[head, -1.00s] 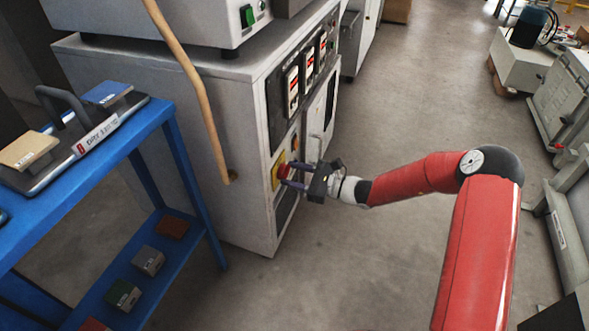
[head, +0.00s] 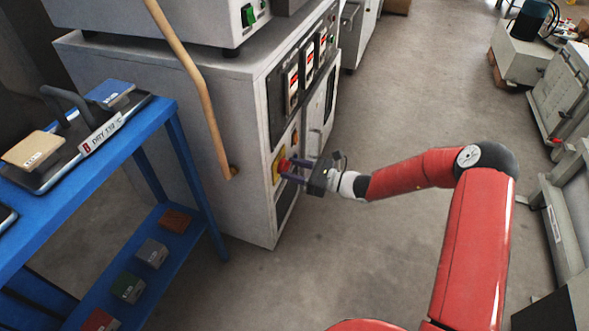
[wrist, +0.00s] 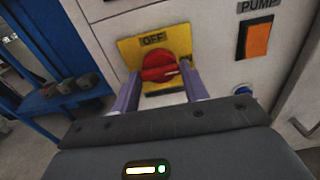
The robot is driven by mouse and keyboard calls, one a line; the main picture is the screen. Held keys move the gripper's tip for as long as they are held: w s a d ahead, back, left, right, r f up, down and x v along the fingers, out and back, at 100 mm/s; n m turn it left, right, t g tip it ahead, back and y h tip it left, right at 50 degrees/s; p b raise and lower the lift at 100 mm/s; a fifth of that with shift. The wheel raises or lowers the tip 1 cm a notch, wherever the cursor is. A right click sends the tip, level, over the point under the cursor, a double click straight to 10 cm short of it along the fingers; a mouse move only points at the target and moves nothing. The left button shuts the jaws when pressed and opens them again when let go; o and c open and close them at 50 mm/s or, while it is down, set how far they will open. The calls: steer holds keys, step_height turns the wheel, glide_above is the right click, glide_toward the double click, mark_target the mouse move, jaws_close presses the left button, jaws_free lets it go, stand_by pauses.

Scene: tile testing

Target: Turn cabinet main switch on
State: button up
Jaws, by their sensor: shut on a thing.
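The main switch is a red rotary knob (wrist: 168,66) on a yellow plate (wrist: 130,50) marked OFF at its top. A pale mark on the knob points to the right in the wrist view. In the head view the knob (head: 284,165) is on the front of the grey cabinet (head: 180,125), partly behind my fingers. My gripper (wrist: 160,79) faces the panel with one purple finger on each side of the knob's lower part, shut on it. It also shows in the head view (head: 286,172), tilted. The fingertip contact is partly hidden.
An orange PUMP switch (wrist: 257,41), a blue button (wrist: 240,89) and a door handle (wrist: 302,126) are right of the knob. A wooden pole (head: 200,95) leans by the cabinet. A blue table (head: 95,190) stands left. The floor right of the cabinet is clear.

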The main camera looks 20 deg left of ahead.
steer(key=o, duration=1)
steer(key=d, duration=0.7)
steer(key=shift+s+d, duration=0.3)
steer(key=shift+d, duration=0.1)
